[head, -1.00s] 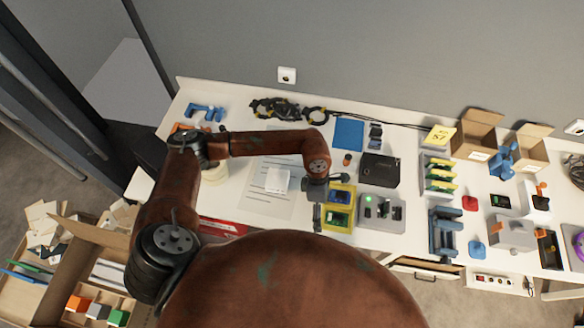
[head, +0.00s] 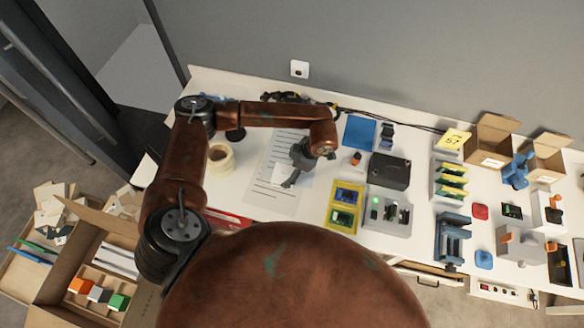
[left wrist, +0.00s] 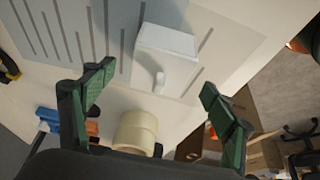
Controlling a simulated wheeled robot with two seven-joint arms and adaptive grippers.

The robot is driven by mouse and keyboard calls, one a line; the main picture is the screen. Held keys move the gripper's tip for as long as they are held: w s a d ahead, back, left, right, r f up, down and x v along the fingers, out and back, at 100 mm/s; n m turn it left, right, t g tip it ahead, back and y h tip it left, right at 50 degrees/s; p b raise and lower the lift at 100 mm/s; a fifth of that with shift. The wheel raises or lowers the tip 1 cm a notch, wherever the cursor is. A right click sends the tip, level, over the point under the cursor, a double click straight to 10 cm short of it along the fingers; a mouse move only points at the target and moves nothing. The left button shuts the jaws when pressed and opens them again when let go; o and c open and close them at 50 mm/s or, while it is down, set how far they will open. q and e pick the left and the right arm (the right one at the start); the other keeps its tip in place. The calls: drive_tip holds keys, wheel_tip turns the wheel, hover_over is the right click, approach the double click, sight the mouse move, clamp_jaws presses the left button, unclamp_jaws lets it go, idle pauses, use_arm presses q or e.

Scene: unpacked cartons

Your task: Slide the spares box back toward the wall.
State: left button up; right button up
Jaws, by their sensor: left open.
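A small white box (head: 278,174), which I take to be the spares box, sits on the lined grey sheet on the table. My left gripper (head: 290,182) is over the sheet and partly hides it in the head view. In the left wrist view the white box (left wrist: 168,50) shows with a small rounded tab on its near face. The open, empty fingers of my left gripper (left wrist: 157,90) are spread on either side of the box's near end, apart from it as far as I can tell. My right gripper is not in view.
A tape roll (head: 221,157) stands left of the sheet. A yellow tray (head: 345,206), a black box (head: 389,170) and a blue pad (head: 359,132) are to the right. Black cables run along the table's back edge below the grey wall (head: 380,55).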

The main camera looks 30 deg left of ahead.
sight(287, 174)
use_arm(q)
drive_tip(key=shift+x, duration=3.15)
drive_tip(key=shift+d, duration=0.1)
drive_tip(key=shift+c, duration=0.3)
